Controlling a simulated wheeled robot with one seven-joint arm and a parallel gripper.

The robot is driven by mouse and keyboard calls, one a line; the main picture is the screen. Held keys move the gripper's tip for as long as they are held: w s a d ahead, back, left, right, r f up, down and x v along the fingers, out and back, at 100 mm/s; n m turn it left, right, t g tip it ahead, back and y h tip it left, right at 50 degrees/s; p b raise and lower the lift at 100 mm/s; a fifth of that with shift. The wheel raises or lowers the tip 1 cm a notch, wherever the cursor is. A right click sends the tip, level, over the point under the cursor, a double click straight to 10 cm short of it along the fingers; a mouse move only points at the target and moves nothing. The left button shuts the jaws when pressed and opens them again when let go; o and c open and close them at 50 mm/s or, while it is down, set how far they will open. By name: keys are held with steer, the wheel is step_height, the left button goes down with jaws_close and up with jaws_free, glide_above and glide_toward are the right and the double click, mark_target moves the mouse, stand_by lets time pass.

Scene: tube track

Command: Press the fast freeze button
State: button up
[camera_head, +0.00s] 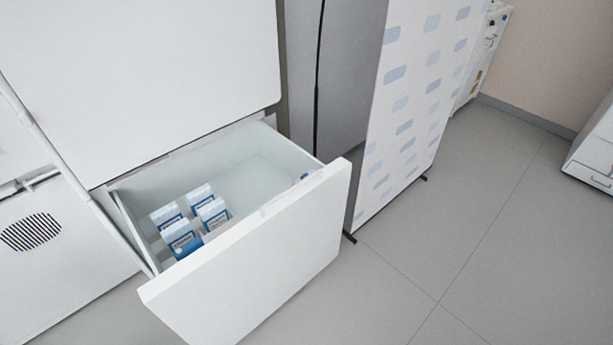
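A white freezer cabinet (140,60) fills the upper left of the head view. Its lower drawer (255,255) is pulled open, tilted across the picture. Several blue-and-white boxes (183,238) stand inside at the drawer's left end. A small blue spot (304,177) shows near the right end of the drawer front's top edge; it is too small to tell what it is. I cannot make out a fast freeze button. My gripper is not in view.
A white panel (415,90) with pale blue marks stands on feet right of the drawer. A white unit with a dark vent (31,232) is at the left. Grey floor (480,230) is clear at the right, up to a white cabinet (595,150).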

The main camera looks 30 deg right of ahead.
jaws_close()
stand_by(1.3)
